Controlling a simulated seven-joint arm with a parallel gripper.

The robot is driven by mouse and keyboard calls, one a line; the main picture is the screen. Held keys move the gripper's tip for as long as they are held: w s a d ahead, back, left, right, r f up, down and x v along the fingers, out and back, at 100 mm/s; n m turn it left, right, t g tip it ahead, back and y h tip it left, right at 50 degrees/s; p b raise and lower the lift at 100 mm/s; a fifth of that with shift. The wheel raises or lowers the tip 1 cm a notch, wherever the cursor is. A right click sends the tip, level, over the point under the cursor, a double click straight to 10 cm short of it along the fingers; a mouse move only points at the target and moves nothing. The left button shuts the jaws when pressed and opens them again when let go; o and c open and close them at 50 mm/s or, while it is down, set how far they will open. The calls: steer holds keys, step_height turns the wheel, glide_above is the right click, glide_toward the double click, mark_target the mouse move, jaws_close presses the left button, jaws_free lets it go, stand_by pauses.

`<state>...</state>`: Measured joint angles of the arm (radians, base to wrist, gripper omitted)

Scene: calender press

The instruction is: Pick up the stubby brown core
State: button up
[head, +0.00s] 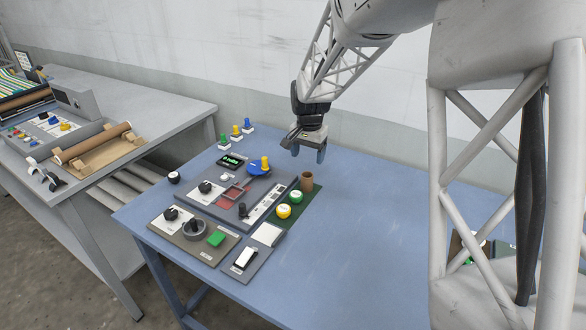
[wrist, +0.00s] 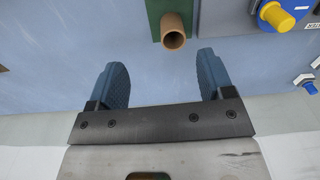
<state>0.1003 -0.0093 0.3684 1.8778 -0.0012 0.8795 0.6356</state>
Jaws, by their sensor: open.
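The stubby brown core (head: 306,182) is a short hollow tube standing upright at the far end of a green mat (head: 300,207) on the blue table. In the wrist view the core (wrist: 173,33) shows its open top, just ahead of and between the line of the fingers, nearer the right one. My gripper (head: 308,153) is above the table, up and slightly behind the core, not touching it. In the wrist view its two blue fingers (wrist: 163,80) are spread apart with nothing between them.
Yellow (head: 283,211) and green-white (head: 295,197) round pieces sit on the mat near the core. A control panel (head: 232,190) with knobs and a blue dial with a yellow knob (head: 264,163) lies to the left. The table right of the mat is clear.

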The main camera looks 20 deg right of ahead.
steer(key=m, duration=0.1)
glide_toward(307, 175)
steer(key=shift+s+a+f, duration=0.2)
steer(key=shift+s, duration=0.2)
steer(key=shift+s+a+f, duration=0.15)
steer(key=shift+s+f, duration=0.05)
steer(key=shift+s, duration=0.15)
steer(key=shift+f, duration=1.3)
steer(key=shift+d+f, duration=0.1)
steer(key=shift+f, duration=2.5)
steer(key=c, duration=1)
